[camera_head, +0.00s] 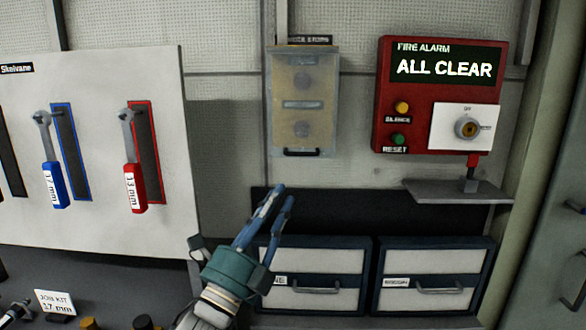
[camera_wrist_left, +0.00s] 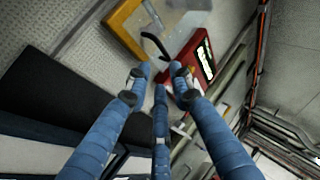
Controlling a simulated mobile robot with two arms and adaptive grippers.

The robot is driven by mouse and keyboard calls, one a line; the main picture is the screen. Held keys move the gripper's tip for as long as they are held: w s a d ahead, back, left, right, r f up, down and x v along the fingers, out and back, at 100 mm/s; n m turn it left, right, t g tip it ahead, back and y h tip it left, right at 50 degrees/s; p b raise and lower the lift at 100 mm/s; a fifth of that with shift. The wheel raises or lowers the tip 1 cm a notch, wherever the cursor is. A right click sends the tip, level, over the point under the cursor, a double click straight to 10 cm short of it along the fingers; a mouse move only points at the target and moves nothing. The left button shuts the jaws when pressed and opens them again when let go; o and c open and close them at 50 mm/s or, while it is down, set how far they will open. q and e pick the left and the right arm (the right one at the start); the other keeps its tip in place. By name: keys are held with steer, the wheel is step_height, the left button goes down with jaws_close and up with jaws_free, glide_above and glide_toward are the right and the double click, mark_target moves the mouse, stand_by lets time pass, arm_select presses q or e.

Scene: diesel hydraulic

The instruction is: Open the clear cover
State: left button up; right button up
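The clear cover (camera_head: 303,117) is a see-through, yellowish box on the wall with two round buttons behind it. It is shut, with a dark handle (camera_head: 302,152) along its lower edge. My left gripper (camera_head: 283,194) is below the cover, fingers pointing up, apart from the handle. In the left wrist view, the spread blue fingers (camera_wrist_left: 160,74) are empty, and the curved black handle (camera_wrist_left: 155,45) shows just beyond their tips, with the yellow-edged cover (camera_wrist_left: 178,20) behind. My right gripper is not in view.
A red fire alarm panel (camera_head: 388,92) reading "ALL CLEAR" is right of the cover, above a small grey shelf (camera_head: 458,191). Drawers (camera_head: 320,262) are below. A tool board (camera_head: 90,95) with blue and red wrenches stands left. The wall just below the cover is free.

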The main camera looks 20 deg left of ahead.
arm_select(q)
steer(key=p, duration=0.4)
glide_toward(310, 142)
steer(key=a+x, duration=0.1)
steer(key=x, duration=0.3)
steer(key=shift+w+d+r, duration=0.1)
steer(key=shift+d, duration=0.4)
jaws_close()
